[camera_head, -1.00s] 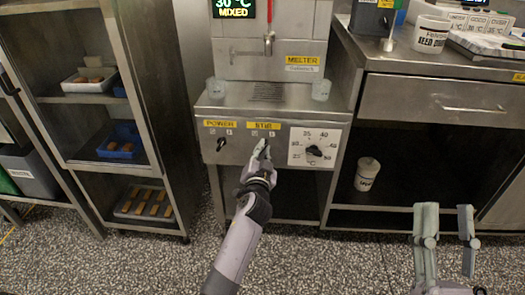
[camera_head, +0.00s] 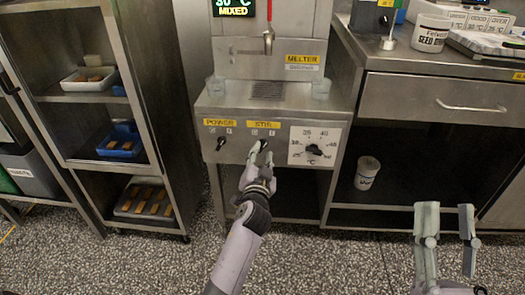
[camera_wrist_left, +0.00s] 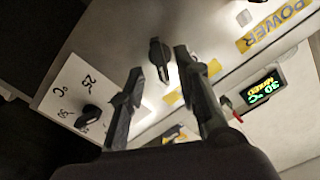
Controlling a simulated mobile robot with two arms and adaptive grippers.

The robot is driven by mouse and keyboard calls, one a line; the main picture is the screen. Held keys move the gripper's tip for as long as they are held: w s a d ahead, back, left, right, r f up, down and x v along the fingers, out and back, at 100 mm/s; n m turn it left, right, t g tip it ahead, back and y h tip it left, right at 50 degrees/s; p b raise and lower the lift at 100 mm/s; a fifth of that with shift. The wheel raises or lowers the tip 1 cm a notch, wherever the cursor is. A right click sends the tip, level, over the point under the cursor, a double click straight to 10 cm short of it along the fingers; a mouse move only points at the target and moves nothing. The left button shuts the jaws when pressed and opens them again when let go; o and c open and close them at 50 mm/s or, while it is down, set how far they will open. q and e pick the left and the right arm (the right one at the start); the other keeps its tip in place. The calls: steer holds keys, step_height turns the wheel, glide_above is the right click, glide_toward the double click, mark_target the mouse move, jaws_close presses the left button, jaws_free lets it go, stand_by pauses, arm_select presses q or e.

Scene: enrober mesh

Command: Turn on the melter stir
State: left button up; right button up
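The melter (camera_head: 272,95) is a steel unit with a front panel. A yellow STIR label (camera_head: 263,125) sits above the stir knob, which my left gripper mostly hides in the head view. In the left wrist view the dark stir knob (camera_wrist_left: 158,55) lies between the fingertips of my left gripper (camera_wrist_left: 160,78), with a gap visible on each side. The left gripper (camera_head: 257,150) is open at the panel. The display (camera_head: 233,9) reads 30 °C MIXED. My right gripper (camera_head: 444,210) is open and empty, low at the right.
The power knob (camera_head: 221,143) is left of the stir knob, the temperature dial (camera_head: 314,150) right. A tap (camera_head: 268,40) is above. A steel shelf rack (camera_head: 75,165) stands left, a drawer counter (camera_head: 445,100) right. The floor in front is clear.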

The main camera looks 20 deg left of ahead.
arm_select(q)
steer(key=v, duration=0.4)
steer(key=shift+s+d, duration=0.15)
steer(key=shift+s, duration=0.2)
